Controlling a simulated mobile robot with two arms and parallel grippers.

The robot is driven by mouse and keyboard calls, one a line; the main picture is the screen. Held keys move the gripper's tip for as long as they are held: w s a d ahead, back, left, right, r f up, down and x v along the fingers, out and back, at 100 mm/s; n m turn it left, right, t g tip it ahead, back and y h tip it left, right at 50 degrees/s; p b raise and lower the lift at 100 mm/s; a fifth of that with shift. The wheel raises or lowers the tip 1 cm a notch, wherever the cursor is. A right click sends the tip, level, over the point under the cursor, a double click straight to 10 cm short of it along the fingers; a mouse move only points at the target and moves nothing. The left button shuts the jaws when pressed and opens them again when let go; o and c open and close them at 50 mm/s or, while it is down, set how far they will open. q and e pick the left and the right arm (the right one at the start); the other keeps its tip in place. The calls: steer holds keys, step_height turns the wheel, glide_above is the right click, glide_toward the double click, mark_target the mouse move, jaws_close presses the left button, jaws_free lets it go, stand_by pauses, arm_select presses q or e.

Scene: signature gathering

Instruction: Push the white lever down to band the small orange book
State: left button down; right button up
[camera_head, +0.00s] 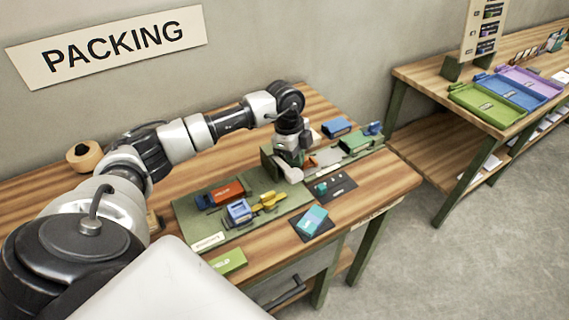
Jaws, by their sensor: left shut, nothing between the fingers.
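A small orange book (226,191) lies on the green mat (190,213) on the packing table, in or against a dark blue holder (205,201). My left arm reaches over the table from the left. My left gripper (290,170) points down beside a dark green block (268,163), right of the orange book and apart from it. It is shut and holds nothing. A pale piece shows at its fingertips; I cannot tell whether it is the white lever or part of the gripper. My right gripper is out of view.
A blue device (239,211) and a yellow piece (268,201) sit in front of the orange book. A teal book (312,220) lies near the front edge. Blue (336,127) and green (357,142) items stand behind right. A tape roll (84,155) sits back left.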

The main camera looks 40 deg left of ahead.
mark_target(294, 170)
arm_select(q)
steer(key=shift+f+b, duration=2)
steer(key=shift+f, duration=1.55)
steer(key=shift+r, duration=0.15)
stand_by(0.6)
step_height(294, 170, up, 9)
steer(key=p, duration=0.7)
steer(key=shift+p, duration=0.3)
stand_by(0.4)
